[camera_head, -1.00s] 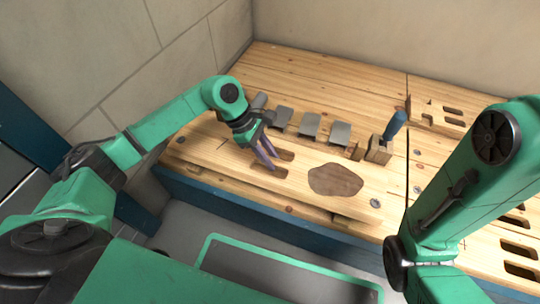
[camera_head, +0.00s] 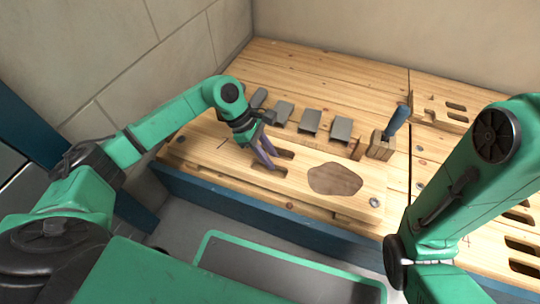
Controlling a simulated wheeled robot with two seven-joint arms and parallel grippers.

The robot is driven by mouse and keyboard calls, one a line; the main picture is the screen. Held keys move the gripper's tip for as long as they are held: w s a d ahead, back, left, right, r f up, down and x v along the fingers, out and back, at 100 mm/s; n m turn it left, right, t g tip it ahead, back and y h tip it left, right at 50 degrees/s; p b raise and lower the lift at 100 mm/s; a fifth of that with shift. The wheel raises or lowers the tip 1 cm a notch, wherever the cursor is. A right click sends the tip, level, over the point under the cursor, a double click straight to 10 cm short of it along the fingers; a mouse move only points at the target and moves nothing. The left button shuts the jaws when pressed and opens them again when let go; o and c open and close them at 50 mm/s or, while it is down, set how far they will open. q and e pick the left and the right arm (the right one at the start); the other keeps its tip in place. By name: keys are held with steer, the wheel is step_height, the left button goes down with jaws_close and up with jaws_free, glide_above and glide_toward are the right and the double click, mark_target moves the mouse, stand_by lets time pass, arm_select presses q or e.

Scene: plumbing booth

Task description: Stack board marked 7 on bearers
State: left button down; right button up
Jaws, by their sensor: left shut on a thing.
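A pale wooden board (camera_head: 297,181) with dark slots and a brown patch (camera_head: 335,179) lies flat or nearly flat over the left part of the bench. No 7 is legible on it. My left gripper (camera_head: 265,158) is shut on this board at its slotted end, with its fingers around the wood by the slots. The board's front edge stands slightly above the bench top, with a shadow under it. I cannot make out bearers for certain. My right arm comes in at the right, but its gripper is outside the view.
Several grey metal pieces (camera_head: 311,121) stand in a row behind the board. A blue-handled tool (camera_head: 396,121) stands in a wooden block (camera_head: 381,146). Another slotted board (camera_head: 437,108) lies at the back right. More slotted wood lies partly hidden behind my right arm. Walls close off the back and left.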

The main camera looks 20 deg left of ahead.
arm_select(q)
steer(key=c, duration=0.6)
jaws_free()
steer(key=shift+f, duration=0.1)
steer(key=shift+f, duration=0.1)
